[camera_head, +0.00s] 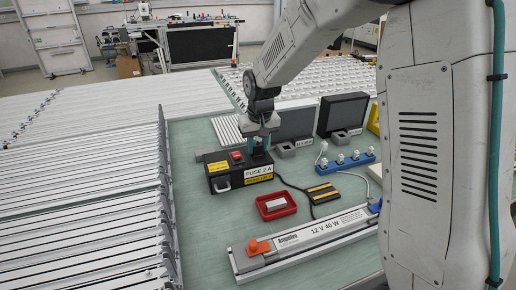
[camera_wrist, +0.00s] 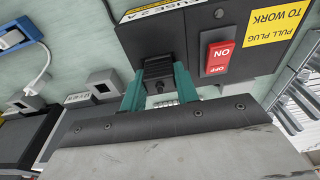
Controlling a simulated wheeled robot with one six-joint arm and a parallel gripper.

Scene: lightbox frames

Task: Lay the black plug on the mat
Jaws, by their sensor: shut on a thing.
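My gripper (camera_head: 258,150) is over the right part of a black box (camera_head: 222,184) and points down. In the wrist view its two teal fingers (camera_wrist: 161,92) are shut on the black plug (camera_wrist: 160,68), one on each side. The plug is at the box's top face; I cannot tell how deep it sits in it. In the head view the plug is mostly hidden by the fingers. The small black mat with yellow stripes (camera_head: 322,194) lies on the green bench top to the right of the box, bare.
The box has a red switch (camera_wrist: 219,57) and yellow labels. A red tray (camera_head: 275,214) with a white piece is in front. A lamp bar (camera_head: 310,235) with an orange end lies nearer. A dark cable curves past the mat. A blue socket strip (camera_head: 347,163) is behind it.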

